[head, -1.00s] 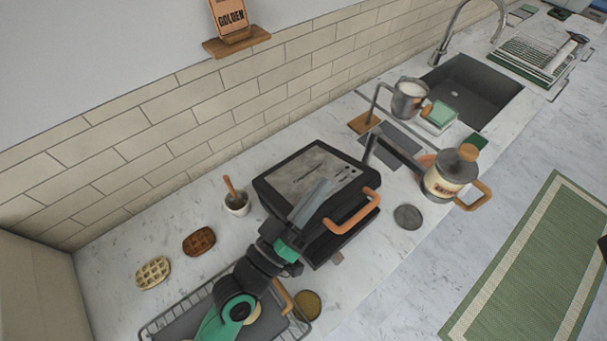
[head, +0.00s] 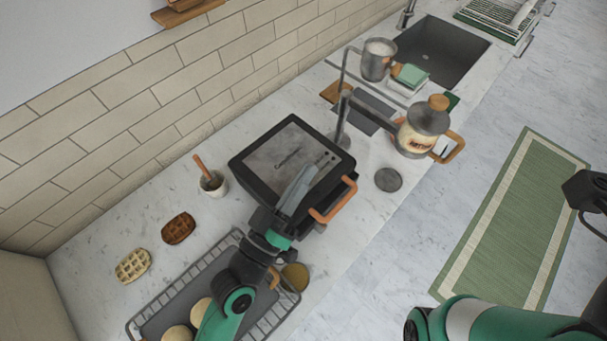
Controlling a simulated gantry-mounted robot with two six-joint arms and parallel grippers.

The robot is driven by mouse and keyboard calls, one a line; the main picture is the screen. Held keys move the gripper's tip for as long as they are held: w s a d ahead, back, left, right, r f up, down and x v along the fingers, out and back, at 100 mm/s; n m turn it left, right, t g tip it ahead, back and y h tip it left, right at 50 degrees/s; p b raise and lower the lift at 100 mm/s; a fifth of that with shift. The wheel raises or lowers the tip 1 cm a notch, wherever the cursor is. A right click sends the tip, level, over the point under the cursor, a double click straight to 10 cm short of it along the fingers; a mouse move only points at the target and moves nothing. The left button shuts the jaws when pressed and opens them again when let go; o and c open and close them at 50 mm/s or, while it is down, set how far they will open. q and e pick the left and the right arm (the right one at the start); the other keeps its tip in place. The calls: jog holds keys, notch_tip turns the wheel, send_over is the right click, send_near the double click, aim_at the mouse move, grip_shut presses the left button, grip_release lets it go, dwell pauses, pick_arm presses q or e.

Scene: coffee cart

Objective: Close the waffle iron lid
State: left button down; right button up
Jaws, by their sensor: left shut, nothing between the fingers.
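The black waffle iron (head: 258,160) stands on the marble counter in the head view. Its lid, with a grey panel on top and an orange front handle (head: 335,203), is down over the base or nearly so; I cannot tell whether a thin gap is left at the front. My left gripper (head: 303,176) is shut and empty. It lies over the lid's right front part, beside the handle, and hides some of the lid. I cannot tell whether it touches the lid. My right arm shows at the lower right, but its fingers do not show.
A wire rack with a tray (head: 183,292) and round buns is under my left arm. A French press (head: 421,127), a dark disc (head: 388,180) and a metal pitcher (head: 377,60) stand to the right.

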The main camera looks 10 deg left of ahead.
pick_arm(q)
notch_tip(320, 180, up, 5)
jog(key=p, duration=0.5)
jog(key=w+a+f+b+v, duration=0.1)
jog(key=b+v, duration=0.5)
jog(key=v, duration=0.4)
jog(key=shift+a+f, duration=0.25)
jog(key=shift+f, duration=0.05)
